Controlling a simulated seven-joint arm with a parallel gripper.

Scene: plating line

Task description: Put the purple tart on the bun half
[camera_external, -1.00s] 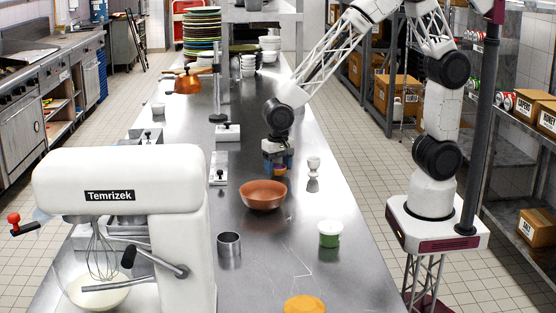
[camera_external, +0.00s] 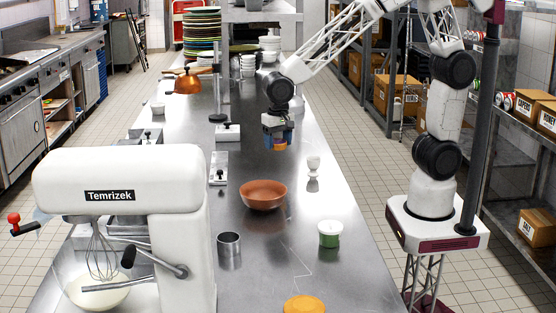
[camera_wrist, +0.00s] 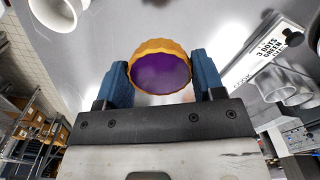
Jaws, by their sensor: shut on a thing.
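The purple tart (camera_wrist: 160,73) has an orange-yellow fluted crust and a purple filling. My gripper (camera_wrist: 160,80) is shut on it, with one blue finger at each side. In the external view my gripper (camera_external: 278,140) holds the tart (camera_external: 280,146) above the steel table, behind the brown bowl. A flat orange-yellow round thing (camera_external: 304,305) lies at the table's near edge, partly cut off by the picture. It may be the bun half, but I cannot tell. No other bun half shows clearly.
A brown bowl (camera_external: 263,195), a white egg-cup-like thing (camera_external: 313,166), a green-and-white tub (camera_external: 330,234) and a metal cup (camera_external: 229,244) stand on the table (camera_external: 275,270). A large white mixer (camera_external: 120,185) stands at left. The table's right strip is mostly clear.

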